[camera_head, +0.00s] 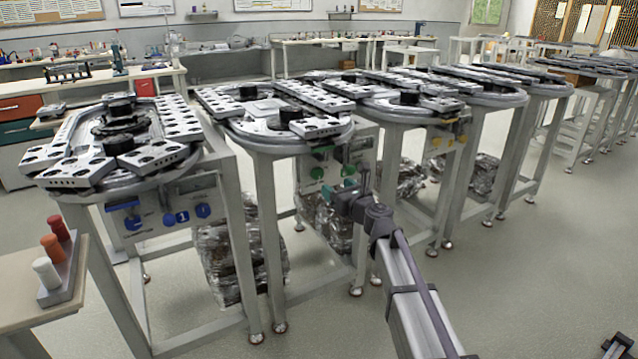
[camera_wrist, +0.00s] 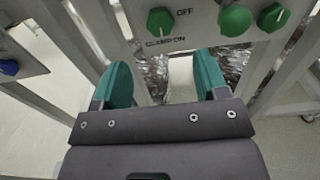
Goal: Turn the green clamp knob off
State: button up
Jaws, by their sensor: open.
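The green clamp knob (camera_wrist: 160,21) is on a pale panel at the top of the wrist view, with "OFF" at its upper right and "CLAMP ON" below. It also shows in the head view as a small green knob (camera_head: 317,173) on the second station's front panel. Its exact setting is too small to tell surely. My gripper (camera_wrist: 163,82) has two teal fingers spread apart with nothing between them. The knob lies ahead of the fingertips, apart from them. In the head view, my gripper (camera_head: 343,194) is in front of the panel, just below its knobs.
Two more green knobs (camera_wrist: 235,20) (camera_wrist: 273,17) sit right of the clamp knob. A station with blue knobs (camera_head: 182,218) stands left, and one with yellow parts (camera_head: 448,140) right. Steel legs flank the panel. The floor (camera_head: 310,320) in front is open.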

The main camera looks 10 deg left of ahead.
aim_at(318, 175)
jog(key=x, duration=1)
jog(key=shift+w+a, duration=0.25)
jog(key=shift+w, duration=0.05)
jog(key=shift+s, duration=0.1)
jog(key=c, duration=0.9)
jog(key=shift+n, duration=0.4)
jog(key=n, duration=0.3)
jog(key=shift+n, duration=0.3)
jog(key=n, duration=0.4)
jog(key=shift+s+a, duration=0.1)
jog(key=n, duration=0.5)
jog(key=shift+f, duration=0.15)
jog(key=shift+n, duration=2.3)
